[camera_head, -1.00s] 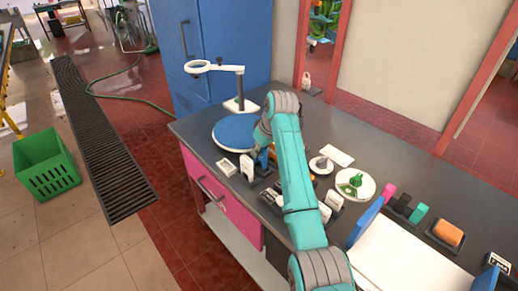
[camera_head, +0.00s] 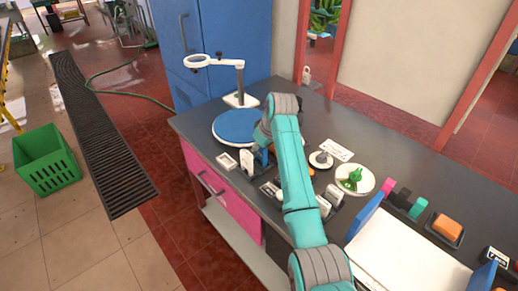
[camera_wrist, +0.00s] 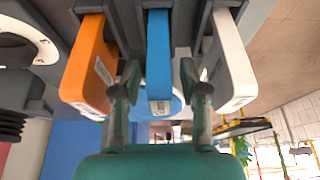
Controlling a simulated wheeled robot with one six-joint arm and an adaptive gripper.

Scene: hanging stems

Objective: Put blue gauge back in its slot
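The blue gauge (camera_wrist: 159,60) is a flat upright bar in the wrist view, seated between grey dividers of a holder (camera_wrist: 187,22). An orange gauge (camera_wrist: 90,65) stands to its left and a white gauge (camera_wrist: 230,62) to its right. My gripper (camera_wrist: 162,90) is open, with one finger on each side of the blue gauge and a narrow gap on both sides. In the head view my arm hides the gripper and most of the holder.
On the grey bench are a blue round turntable (camera_head: 236,126), a ring stand (camera_head: 240,98), a white plate with a green item (camera_head: 354,180) and an orange block (camera_head: 447,229). Small white items crowd the front edge beside my arm. A green crate (camera_head: 46,160) stands on the floor.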

